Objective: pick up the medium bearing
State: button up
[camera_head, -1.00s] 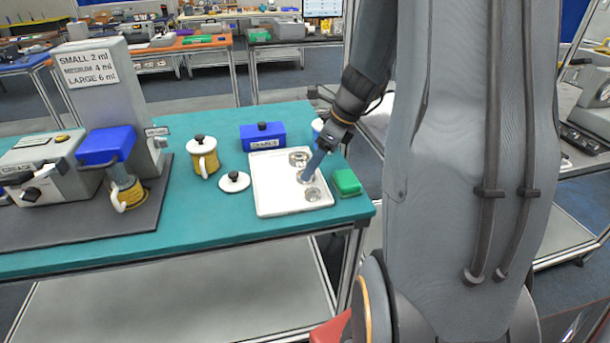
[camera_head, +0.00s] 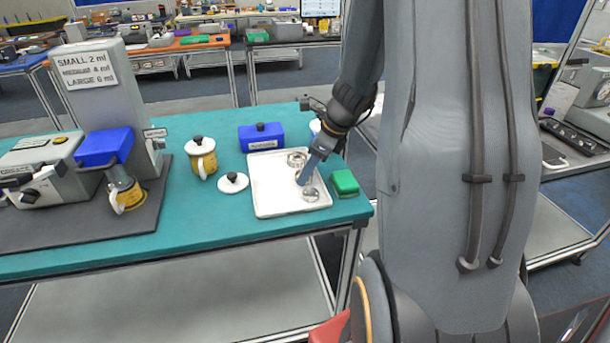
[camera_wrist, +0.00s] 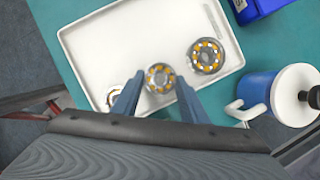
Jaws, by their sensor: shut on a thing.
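The medium bearing (camera_wrist: 160,78), a metal ring with orange parts, sits between the fingertips of my gripper (camera_wrist: 159,84) in the wrist view. My gripper is shut on it, over the white tray (camera_wrist: 90,42). Whether the bearing is clear of the tray I cannot tell. In the head view my gripper (camera_head: 304,176) points down at the tray (camera_head: 270,196) and hides most of this bearing. The large bearing (camera_wrist: 206,55) lies on the tray to the right. The small bearing (camera_wrist: 113,98) lies to the left, partly hidden by a finger.
A blue mug with white lid (camera_wrist: 275,92) stands beside the tray. A blue box (camera_head: 262,137), a green block (camera_head: 344,182), a loose white lid (camera_head: 233,182) and a yellow mug (camera_head: 202,158) surround the tray on the teal table (camera_head: 200,235). A dispenser (camera_head: 110,100) stands left.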

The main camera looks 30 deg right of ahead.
jog(key=shift+r, duration=0.15)
notch_tip(320, 180, up, 10)
dwell(0.3)
